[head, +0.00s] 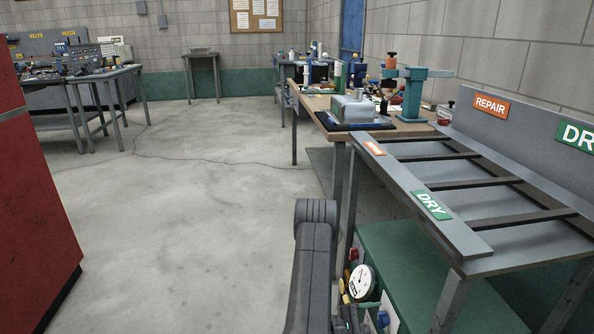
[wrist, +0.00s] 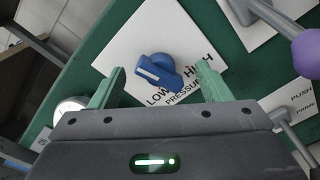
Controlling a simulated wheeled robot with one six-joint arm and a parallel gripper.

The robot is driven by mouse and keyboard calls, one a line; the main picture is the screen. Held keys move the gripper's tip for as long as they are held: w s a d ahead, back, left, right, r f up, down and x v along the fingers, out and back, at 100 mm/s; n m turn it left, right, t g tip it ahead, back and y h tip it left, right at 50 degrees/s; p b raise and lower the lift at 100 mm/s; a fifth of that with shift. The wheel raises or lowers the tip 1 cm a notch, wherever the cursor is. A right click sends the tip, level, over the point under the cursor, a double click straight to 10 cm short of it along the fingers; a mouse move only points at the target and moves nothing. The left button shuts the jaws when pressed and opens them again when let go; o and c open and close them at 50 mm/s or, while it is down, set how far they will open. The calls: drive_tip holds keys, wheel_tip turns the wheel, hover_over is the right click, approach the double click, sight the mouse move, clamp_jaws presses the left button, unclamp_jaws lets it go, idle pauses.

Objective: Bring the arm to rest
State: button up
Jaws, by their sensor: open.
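My gripper (wrist: 158,92) shows in the wrist view with its two green fingers apart. It is open and holds nothing. A blue knob (wrist: 156,70) on a white plate (wrist: 128,38) marked LOW, HIGH and PRESSURE lies beyond and between the fingertips. I cannot tell from this view how far the fingers are from the knob.
A round gauge (head: 362,283) and the blue knob sit on the green lower panel (head: 430,265) below the rack (head: 470,246) marked DRY and REPAIR. In the wrist view a purple ball-ended lever (wrist: 306,52) is at the right. Open floor (head: 190,220) lies to the left, beside a red cabinet (head: 40,210).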

drive_tip(key=n+p, duration=0.2)
drive_tip(key=n, duration=0.1)
drive_tip(key=shift+r, duration=0.15)
drive_tip(key=shift+n+p, duration=0.55)
drive_tip(key=shift+n, duration=0.15)
